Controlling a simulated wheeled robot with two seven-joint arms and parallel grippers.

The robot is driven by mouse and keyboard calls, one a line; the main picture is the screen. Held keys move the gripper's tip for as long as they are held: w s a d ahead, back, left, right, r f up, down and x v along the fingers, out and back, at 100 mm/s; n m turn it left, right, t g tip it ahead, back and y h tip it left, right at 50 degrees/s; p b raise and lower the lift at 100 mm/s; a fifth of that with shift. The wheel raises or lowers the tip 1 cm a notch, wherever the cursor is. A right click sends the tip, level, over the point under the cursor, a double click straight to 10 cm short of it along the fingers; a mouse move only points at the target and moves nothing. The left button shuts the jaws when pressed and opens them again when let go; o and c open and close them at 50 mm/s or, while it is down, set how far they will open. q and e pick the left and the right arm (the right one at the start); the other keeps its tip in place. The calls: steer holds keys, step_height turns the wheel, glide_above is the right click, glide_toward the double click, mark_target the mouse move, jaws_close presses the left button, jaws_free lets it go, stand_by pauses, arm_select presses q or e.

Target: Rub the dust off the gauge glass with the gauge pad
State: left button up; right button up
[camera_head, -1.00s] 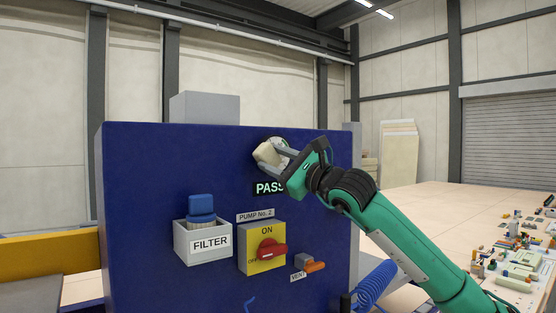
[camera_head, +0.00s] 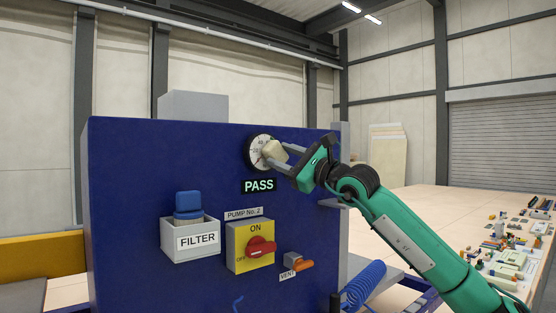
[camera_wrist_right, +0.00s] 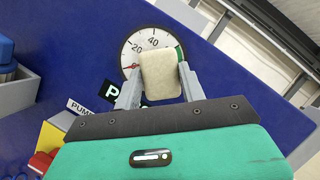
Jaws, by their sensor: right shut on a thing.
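The gauge (camera_head: 258,150) is a round white dial with a dark rim, high on the blue panel. In the wrist view its face (camera_wrist_right: 134,50) shows numbers and a green band, and the visible part looks clear. My right gripper (camera_head: 280,153) is shut on the gauge pad (camera_head: 274,151), a cream block. In the wrist view the pad (camera_wrist_right: 160,74) sits between the fingertips and hides the lower middle of the dial. I cannot tell whether the pad touches the glass. My left gripper is not in view.
A PASS sign (camera_head: 258,185) is lit below the gauge. Lower on the blue panel (camera_head: 130,200) are a FILTER box (camera_head: 190,243) with a blue-topped item, a red pump switch (camera_head: 261,247) and an orange vent lever (camera_head: 303,265). A table with small parts (camera_head: 520,240) lies at right.

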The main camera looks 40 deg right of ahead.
steer(key=shift+d, duration=1.05)
steer(key=shift+w+a+p, duration=0.15)
steer(key=shift+w+a, duration=0.05)
steer(key=shift+a, duration=1.75)
steer(key=shift+w+a+p, duration=0.15)
steer(key=shift+a, duration=1.8)
steer(key=shift+r+p, duration=0.35)
steer(key=shift+r, duration=0.15)
steer(key=shift+d+b, duration=0.35)
steer(key=shift+d, duration=0.3)
steer(key=s+d+b, duration=0.1)
steer(key=d, duration=0.5)
steer(key=shift+d+b, duration=0.2)
steer(key=shift+b, duration=0.1)
